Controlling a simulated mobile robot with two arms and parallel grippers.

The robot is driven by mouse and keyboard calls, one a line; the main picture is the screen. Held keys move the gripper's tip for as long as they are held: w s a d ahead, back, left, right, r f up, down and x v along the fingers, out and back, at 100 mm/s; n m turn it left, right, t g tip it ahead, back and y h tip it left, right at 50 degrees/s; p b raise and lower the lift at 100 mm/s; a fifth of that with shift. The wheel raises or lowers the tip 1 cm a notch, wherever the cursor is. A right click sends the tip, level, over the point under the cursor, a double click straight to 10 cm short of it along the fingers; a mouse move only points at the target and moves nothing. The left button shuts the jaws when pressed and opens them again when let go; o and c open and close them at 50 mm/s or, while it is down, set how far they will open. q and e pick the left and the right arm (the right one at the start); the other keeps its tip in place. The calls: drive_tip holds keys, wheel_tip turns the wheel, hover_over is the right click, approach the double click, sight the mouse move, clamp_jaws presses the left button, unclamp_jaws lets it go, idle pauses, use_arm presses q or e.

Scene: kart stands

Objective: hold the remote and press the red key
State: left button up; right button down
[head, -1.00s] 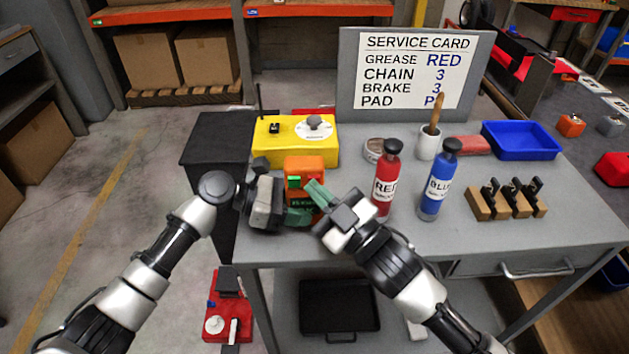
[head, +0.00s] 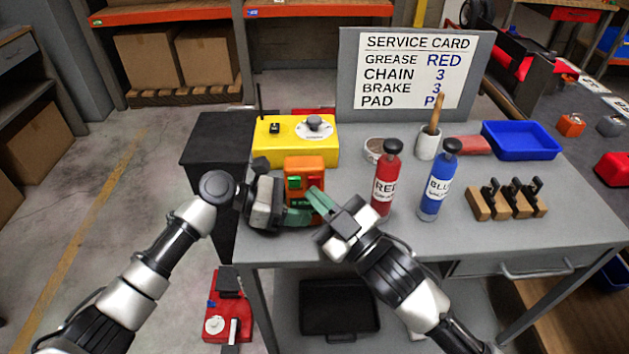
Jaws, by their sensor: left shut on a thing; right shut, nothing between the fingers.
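The orange remote (head: 304,163) stands upright near the front left of the grey table. Its face shows a green key (head: 294,182) on the left and a red key (head: 314,181) on the right. My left gripper (head: 292,212) is shut on the remote's lower part from the left. My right gripper (head: 316,196) is shut and empty, its green fingertips just below the red key, in front of the remote's right side. Whether the fingertips touch the remote I cannot tell. The remote's lower edge is partly hidden by the fingers.
A yellow box (head: 290,150) with a knob stands behind the remote. A red bottle (head: 385,186) and a blue bottle (head: 433,188) stand close to the right of my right gripper. A wooden block with black clips (head: 487,206) and a blue tray (head: 522,153) are farther right.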

drive_tip(key=shift+s, duration=2.5)
use_arm(q)
drive_tip(key=o, duration=0.9)
drive_tip(key=shift+o, duration=0.2)
